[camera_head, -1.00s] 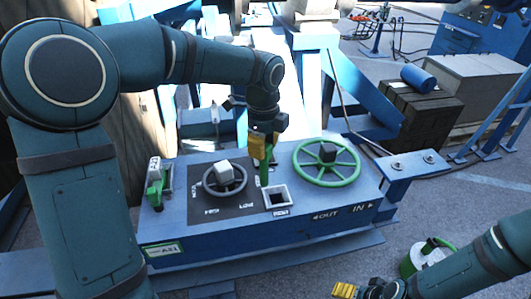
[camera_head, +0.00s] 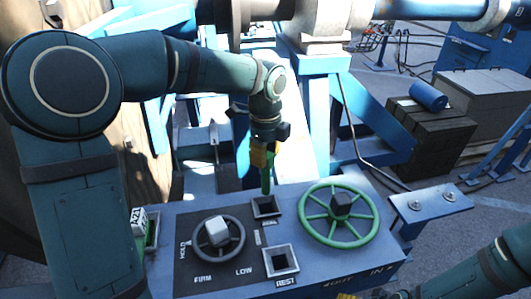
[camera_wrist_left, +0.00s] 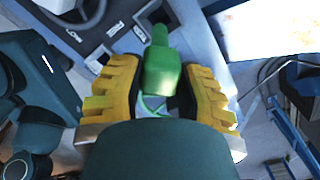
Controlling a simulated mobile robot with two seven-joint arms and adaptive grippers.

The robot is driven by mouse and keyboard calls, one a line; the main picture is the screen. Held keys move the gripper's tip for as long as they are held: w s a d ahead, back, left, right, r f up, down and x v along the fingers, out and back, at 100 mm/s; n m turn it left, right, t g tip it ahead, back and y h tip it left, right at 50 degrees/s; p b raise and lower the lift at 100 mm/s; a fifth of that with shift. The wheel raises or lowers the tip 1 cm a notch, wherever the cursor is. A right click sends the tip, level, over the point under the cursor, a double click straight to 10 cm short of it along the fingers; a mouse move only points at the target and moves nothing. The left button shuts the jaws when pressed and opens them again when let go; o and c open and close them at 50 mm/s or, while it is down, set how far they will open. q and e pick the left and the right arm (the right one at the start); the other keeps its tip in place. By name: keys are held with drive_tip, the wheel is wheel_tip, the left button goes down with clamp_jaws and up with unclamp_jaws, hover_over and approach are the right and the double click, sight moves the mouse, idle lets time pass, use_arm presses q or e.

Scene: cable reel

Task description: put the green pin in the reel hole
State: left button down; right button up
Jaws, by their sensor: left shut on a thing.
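My left gripper (camera_head: 263,155) is shut on the green pin (camera_head: 267,182), which hangs upright below the yellow fingers. The pin's lower end is at the back edge of the upper square hole (camera_head: 265,209) in the blue panel; I cannot tell whether it is above or inside it. A second square hole, labelled REST (camera_head: 281,263), lies nearer and looks empty. The upper hole's label is too small to read surely. In the left wrist view the pin (camera_wrist_left: 160,65) sits between the yellow fingers. Only a sliver of my right gripper (camera_head: 347,296) shows at the bottom edge.
The blue panel (camera_head: 330,262) carries a dark handwheel (camera_head: 218,252) left of the holes and a large green handwheel (camera_head: 371,234) to their right. A tagged green-and-white fitting (camera_head: 140,222) stands at the panel's left. A blue frame rises behind.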

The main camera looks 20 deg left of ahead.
sight(266, 186)
use_arm(q)
drive_tip(key=shift+s+f, duration=0.15)
drive_tip(key=shift+f, duration=2.4)
drive_tip(key=shift+f+b, duration=0.75)
drive_tip(key=shift+f, duration=0.3)
drive_tip(key=shift+f+b, duration=1.8)
drive_tip(key=shift+f, duration=0.25)
drive_tip(key=shift+f+b, duration=0.85)
drive_tip(key=shift+f, duration=0.75)
